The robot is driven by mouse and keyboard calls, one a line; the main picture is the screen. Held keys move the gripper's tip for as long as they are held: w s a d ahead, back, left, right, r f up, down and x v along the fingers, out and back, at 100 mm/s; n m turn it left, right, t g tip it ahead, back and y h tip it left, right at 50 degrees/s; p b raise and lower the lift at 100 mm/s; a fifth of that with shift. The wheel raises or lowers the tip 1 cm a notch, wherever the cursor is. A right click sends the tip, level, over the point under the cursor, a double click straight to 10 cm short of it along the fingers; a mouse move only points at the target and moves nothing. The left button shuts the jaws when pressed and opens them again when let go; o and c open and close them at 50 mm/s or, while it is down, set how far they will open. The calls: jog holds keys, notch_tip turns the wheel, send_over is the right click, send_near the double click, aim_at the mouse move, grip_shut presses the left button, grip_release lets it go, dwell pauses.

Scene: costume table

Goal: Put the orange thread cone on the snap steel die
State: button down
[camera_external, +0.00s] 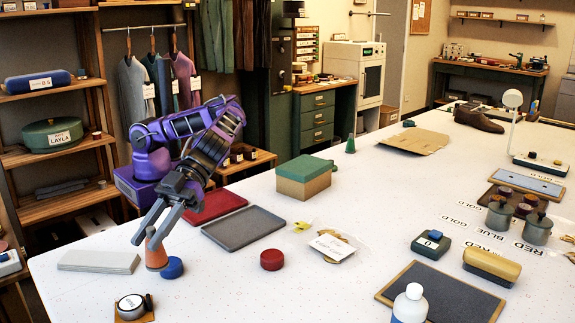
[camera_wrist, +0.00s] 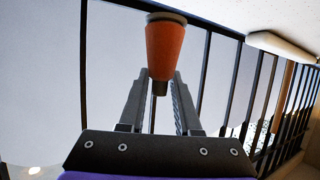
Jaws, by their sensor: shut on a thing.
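The orange thread cone (camera_external: 156,252) is between my gripper's fingertips at the left of the table, and I cannot tell whether its base touches the table. My gripper (camera_external: 150,238) is shut on it. In the wrist view the orange cone (camera_wrist: 165,50) shows at the ends of the two fingers (camera_wrist: 160,85). I cannot say for sure which thing is the snap steel die. A blue round piece (camera_external: 172,268) stands just right of the cone, and a red round piece (camera_external: 271,259) stands farther right.
A grey slab (camera_external: 98,262) lies left of the cone. A tape measure (camera_external: 131,306) lies in front. A grey tray (camera_external: 243,226), a red tray (camera_external: 212,206) and a green-lidded box (camera_external: 304,178) are behind. The table between the red piece and the tape measure is clear.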

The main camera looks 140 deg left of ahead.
jog(key=s+d+r+m+g, duration=0.1)
jog(key=s+d+m+g, duration=0.1)
jog(key=s+d, duration=0.25)
send_over(130, 304)
notch_tip(130, 304, down, 5)
jog(key=shift+h, duration=0.4)
jog(key=shift+f, duration=2.25)
jog(key=shift+f+b, duration=0.15)
jog(key=shift+b, duration=0.2)
jog(key=c, duration=0.6)
grip_release()
